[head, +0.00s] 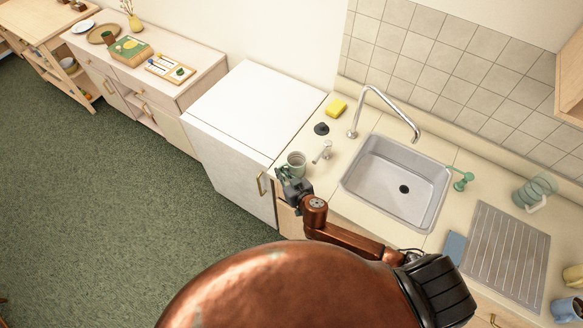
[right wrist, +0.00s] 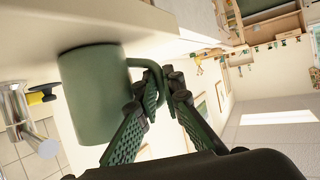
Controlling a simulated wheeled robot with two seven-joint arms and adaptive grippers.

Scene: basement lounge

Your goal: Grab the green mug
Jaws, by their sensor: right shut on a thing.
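The green mug (head: 297,158) stands upright on the counter, close to its left end, beside the white cabinet. In the right wrist view the mug (right wrist: 90,95) shows large, with its handle toward my fingers. My right gripper (head: 284,176) is at the near side of the mug. In the right wrist view the right gripper (right wrist: 164,84) is shut on the mug's handle, one finger on each side of it. The mug's base still appears to touch the counter. My left gripper is not in view.
A yellow sponge (head: 336,108) lies behind. The white cabinet top (head: 255,105) is bare.

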